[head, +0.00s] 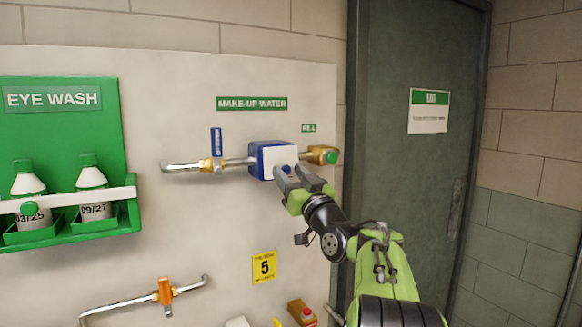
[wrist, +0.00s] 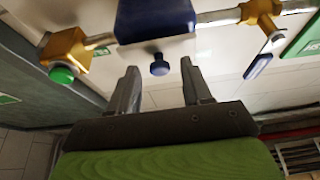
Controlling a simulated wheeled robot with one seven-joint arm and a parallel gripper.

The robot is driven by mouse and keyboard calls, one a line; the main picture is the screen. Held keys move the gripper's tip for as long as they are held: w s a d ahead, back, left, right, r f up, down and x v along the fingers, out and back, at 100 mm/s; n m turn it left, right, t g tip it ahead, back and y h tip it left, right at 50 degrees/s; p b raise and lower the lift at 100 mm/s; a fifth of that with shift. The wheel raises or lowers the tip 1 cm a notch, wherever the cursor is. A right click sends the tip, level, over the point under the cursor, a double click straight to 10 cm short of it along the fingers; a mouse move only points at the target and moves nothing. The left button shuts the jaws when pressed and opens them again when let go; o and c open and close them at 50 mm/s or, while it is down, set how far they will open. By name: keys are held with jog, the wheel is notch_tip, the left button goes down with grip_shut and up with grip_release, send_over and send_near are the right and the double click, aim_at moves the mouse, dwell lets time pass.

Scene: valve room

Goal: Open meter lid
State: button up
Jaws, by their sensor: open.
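The meter (head: 273,160) is a blue box with a white front face, set in the pipe under the MAKE-UP WATER sign. The wrist view shows the meter (wrist: 155,20) with a small round blue knob (wrist: 159,66) sticking out from it. My gripper (head: 296,174) is at the meter's lower front in the head view and hides part of it. In the wrist view my gripper (wrist: 161,78) is open, with its two fingers apart and the knob between and just beyond the tips. I cannot tell whether they touch anything. The lid looks closed.
A brass valve (head: 322,155) with a green cap is right of the meter. A blue-handled valve (head: 214,150) is on the left. An eye wash station (head: 60,155) hangs far left. A dark door (head: 420,110) stands right. An orange-handled valve (head: 165,291) sits below.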

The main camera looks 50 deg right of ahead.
grip_shut()
dwell(0.3)
jog(key=shift+r, duration=0.15)
